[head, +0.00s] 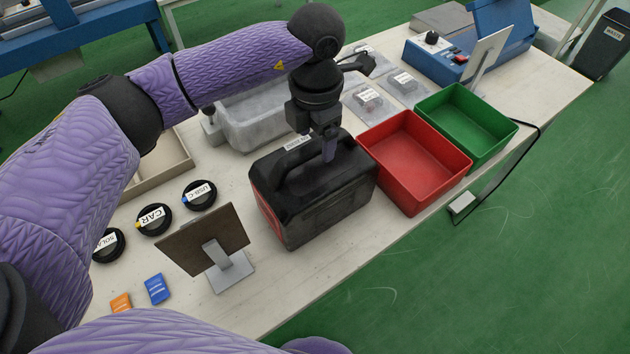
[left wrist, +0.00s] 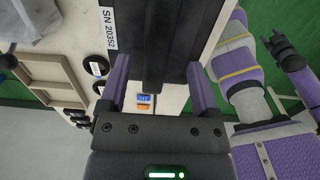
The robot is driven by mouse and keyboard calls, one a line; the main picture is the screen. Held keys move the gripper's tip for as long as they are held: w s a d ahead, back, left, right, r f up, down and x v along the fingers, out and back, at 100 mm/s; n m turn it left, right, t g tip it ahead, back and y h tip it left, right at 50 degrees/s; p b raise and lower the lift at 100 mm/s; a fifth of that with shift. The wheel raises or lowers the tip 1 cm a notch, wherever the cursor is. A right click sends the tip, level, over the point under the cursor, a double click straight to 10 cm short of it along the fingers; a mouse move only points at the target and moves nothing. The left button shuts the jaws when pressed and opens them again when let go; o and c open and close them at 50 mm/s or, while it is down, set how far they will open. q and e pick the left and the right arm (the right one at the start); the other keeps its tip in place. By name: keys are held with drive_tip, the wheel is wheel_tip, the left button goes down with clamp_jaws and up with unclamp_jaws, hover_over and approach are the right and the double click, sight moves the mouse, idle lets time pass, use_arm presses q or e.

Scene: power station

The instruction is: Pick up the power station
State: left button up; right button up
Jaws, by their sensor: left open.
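The power station (head: 318,203) is a black box with a carry handle and a red end, standing upright on the white table. My left gripper (head: 329,150) points down at its top, at the handle. In the left wrist view the two purple fingers of my left gripper (left wrist: 160,85) are spread, one on each side of the black handle (left wrist: 165,50). Gaps show between fingers and handle.
A red bin (head: 412,160) and a green bin (head: 466,122) stand right of the station. A tablet stand (head: 208,240) is close at its front left. A grey tub (head: 258,118) is behind. Labelled black cable coils (head: 154,220) lie left. The table's front edge is near.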

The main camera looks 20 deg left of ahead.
sight(315, 145)
use_arm(q)
wheel_tip(315, 145, down, 4)
drive_tip(key=shift+w+a+b, duration=0.1)
drive_tip(key=shift+w+b, duration=0.05)
drive_tip(key=shift+b, duration=0.2)
drive_tip(key=shift+r, duration=0.1)
clamp_jaws()
drive_tip(key=shift+r, duration=0.15)
idle(0.8)
